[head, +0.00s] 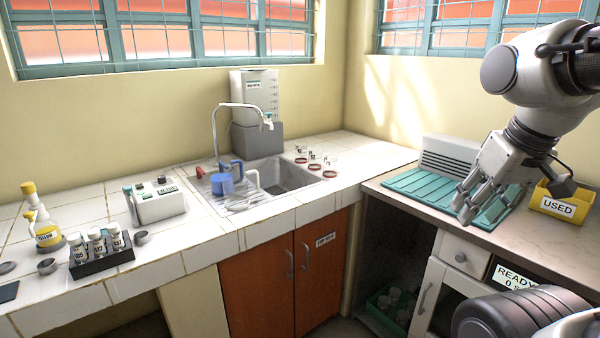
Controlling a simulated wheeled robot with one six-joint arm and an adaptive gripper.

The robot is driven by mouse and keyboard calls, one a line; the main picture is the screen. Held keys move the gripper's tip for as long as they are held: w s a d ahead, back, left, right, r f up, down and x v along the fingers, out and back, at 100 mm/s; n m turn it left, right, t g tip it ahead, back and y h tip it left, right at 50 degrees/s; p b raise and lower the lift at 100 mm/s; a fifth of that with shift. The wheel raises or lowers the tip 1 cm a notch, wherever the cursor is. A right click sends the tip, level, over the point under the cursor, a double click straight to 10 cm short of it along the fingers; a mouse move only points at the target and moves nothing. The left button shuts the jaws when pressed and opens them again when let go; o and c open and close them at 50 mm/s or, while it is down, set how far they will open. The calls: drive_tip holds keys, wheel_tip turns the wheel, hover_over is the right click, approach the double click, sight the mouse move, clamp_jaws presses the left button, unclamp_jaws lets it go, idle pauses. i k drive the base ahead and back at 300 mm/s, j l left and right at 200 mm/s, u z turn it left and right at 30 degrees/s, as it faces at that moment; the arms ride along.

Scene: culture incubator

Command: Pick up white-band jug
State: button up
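A blue jug-like vessel (222,184) stands on the ribbed drainboard left of the sink basin. Another blue part shows just behind it, and a pale curved handle (254,178) shows to its right. These shapes overlap, and they are too small for me to make out a white band or tell which is the white-band jug. My gripper (464,211) is far to the right, above the teal mat, pointing down and left. Its fingers look apart, with nothing between them.
A faucet (215,137) arches over the sink (285,176). A white tank (254,96) stands behind. Small red-rimmed vessels (315,166) sit right of the basin. A yellow "USED" bin (557,209) and vented grey box (449,158) flank my gripper. A vial rack (104,259) stands left.

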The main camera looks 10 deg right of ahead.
sight(238, 194)
drive_tip(key=i+l+u, duration=0.1)
drive_tip(key=i+u, duration=0.25)
drive_tip(key=i+l+u, duration=0.3)
drive_tip(key=i, duration=0.3)
drive_tip(key=i+l+u, duration=0.35)
drive_tip(key=i+j, duration=0.05)
drive_tip(key=i, duration=0.05)
